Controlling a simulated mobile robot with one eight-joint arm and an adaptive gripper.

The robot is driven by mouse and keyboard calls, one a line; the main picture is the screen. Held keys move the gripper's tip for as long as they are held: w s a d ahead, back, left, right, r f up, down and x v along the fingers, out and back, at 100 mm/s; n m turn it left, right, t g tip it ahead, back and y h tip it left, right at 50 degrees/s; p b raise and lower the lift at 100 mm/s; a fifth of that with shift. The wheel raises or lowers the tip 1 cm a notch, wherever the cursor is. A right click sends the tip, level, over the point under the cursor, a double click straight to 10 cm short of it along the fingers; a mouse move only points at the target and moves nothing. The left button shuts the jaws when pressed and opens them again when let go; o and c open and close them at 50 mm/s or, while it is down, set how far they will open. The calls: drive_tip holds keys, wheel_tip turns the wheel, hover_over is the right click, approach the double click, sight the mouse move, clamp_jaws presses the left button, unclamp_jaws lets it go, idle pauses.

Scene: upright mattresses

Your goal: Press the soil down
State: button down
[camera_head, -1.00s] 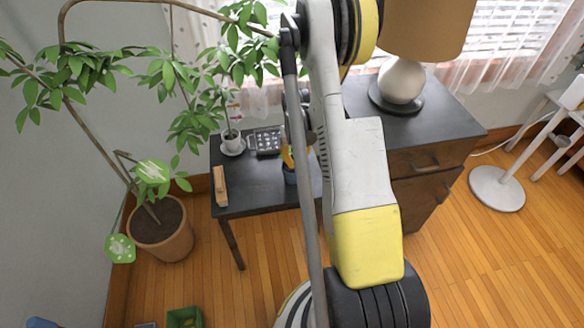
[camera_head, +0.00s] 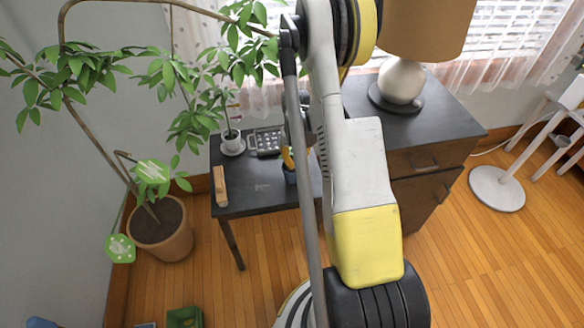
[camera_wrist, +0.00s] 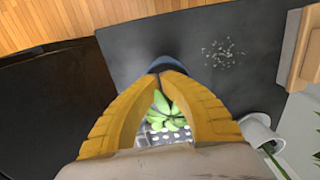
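A small blue pot (camera_head: 290,177) stands on the dark side table; its rim also shows in the wrist view (camera_wrist: 170,62). My gripper (camera_wrist: 160,73) has yellow fingers whose tips meet at the pot's near rim in the wrist view. Nothing shows pinched between the tips. In the head view my gripper (camera_head: 288,158) is right above the pot, mostly behind my arm. The soil inside the blue pot is hidden, and I cannot tell whether the fingertips touch it. Green leaves (camera_wrist: 165,110) show through the gap between the fingers. Dark soil (camera_head: 158,220) shows in the large floor pot.
On the side table (camera_head: 265,195) are a white potted plant (camera_head: 232,146), a grey keyed or dotted object (camera_head: 266,140), a wooden block (camera_head: 219,186) and pale crumbs (camera_wrist: 222,52). A cabinet with a lamp (camera_head: 402,80) stands at right. A large plant stands at left.

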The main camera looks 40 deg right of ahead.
sight(295, 170)
drive_tip(key=shift+f, duration=0.75)
idle(0.4)
drive_tip(key=shift+r, duration=0.15)
drive_tip(key=shift+r+p, duration=1.4)
drive_tip(key=shift+r, duration=1)
